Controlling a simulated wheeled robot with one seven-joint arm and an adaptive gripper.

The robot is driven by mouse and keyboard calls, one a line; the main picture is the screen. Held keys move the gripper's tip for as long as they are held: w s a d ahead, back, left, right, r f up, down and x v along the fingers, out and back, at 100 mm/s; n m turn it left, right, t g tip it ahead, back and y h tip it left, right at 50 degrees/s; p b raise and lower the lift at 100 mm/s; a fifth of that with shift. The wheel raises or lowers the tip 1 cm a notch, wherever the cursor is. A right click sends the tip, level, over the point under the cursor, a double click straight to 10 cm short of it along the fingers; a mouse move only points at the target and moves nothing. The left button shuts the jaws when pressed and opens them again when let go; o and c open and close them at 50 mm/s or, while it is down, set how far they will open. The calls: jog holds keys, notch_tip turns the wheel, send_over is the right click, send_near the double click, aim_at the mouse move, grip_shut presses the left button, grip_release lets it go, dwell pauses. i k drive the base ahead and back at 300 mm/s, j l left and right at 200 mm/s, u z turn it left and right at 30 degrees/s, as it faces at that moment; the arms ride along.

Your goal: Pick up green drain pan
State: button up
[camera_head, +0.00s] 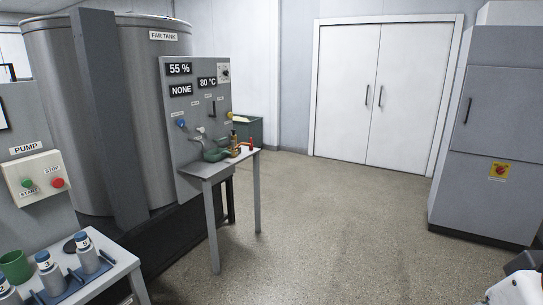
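A small green pan-like object (215,155), which looks like the green drain pan, rests on the small grey table (222,168) below the tank's control panel. It is small in the picture and its inside cannot be made out. A brass-coloured fitting (235,147) and a small red item (251,144) are beside it to the right. My gripper's fingers do not show. Only a white and black part of my own arm shows at the lower right corner, far from the table.
The large steel tank (155,100) and its control panel (205,105) stand behind the table. A bench (110,268) with a green cup (15,267) and numbered bottles is at lower left. A grey cabinet (490,140) stands right. The middle floor (330,220) is clear.

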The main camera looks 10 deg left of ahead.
aim_at(222, 155)
jog(key=i+j, duration=0.65)
jog(key=i, duration=0.2)
jog(key=i+j, duration=0.65)
jog(key=i, duration=0.15)
jog(key=i+j, duration=0.6)
jog(key=i, duration=0.25)
jog(key=i+j, duration=0.65)
jog(key=i, duration=0.15)
